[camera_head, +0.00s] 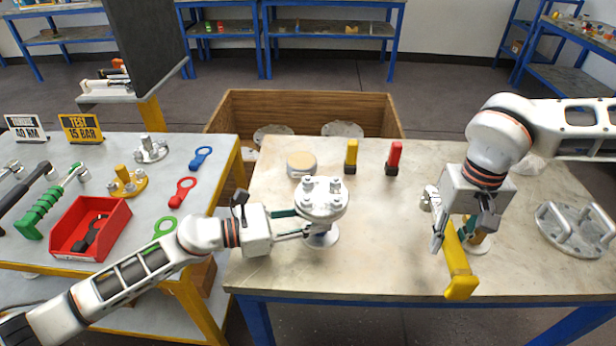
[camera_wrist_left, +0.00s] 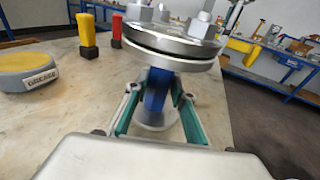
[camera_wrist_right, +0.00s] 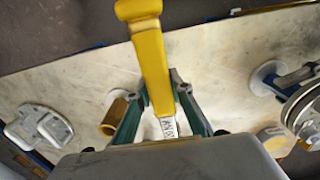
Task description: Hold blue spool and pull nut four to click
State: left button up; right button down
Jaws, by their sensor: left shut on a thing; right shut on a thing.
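The flanged vessel (camera_head: 322,198) stands upright near the table's middle, with several silver nuts on its upper flange. I cannot tell which nut is number four. Its blue spool (camera_wrist_left: 156,88) shows under the flange in the left wrist view. My left gripper (camera_head: 306,224) is shut on the spool, with green fingers on both sides. My right gripper (camera_head: 452,232) is shut on a yellow-handled tool (camera_head: 459,268) over the table's right part, well apart from the vessel. In the right wrist view the tool (camera_wrist_right: 153,65) has a partly readable white label near the fingers.
A brass-coloured socket-like part (camera_wrist_right: 115,115) stands beside my right gripper. A grease tin (camera_head: 301,164), a yellow marker (camera_head: 351,157) and a red marker (camera_head: 394,158) stand behind the vessel. A grey flange cover with handles (camera_head: 577,228) lies at right. Table between the arms is clear.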

jog(key=shift+r, duration=0.1)
dwell(0.6)
jog(key=a+r+n, duration=0.2)
jog(key=a+r, duration=0.5)
jog(key=a, duration=0.4)
jog(key=a+r+n, duration=0.3)
jog(key=a+r, duration=0.4)
jog(key=a, duration=0.5)
jog(key=shift+s+d+f, duration=0.1)
jog(key=shift+s+f, duration=0.05)
jog(key=shift+f, duration=0.95)
jog(key=shift+s+d+f, duration=0.1)
jog(key=shift+f, duration=1)
jog(key=shift+f, duration=0.3)
jog(key=shift+a+f, duration=0.1)
jog(key=shift+f, duration=0.65)
jog(key=shift+f, duration=0.2)
jog(key=shift+m, duration=0.3)
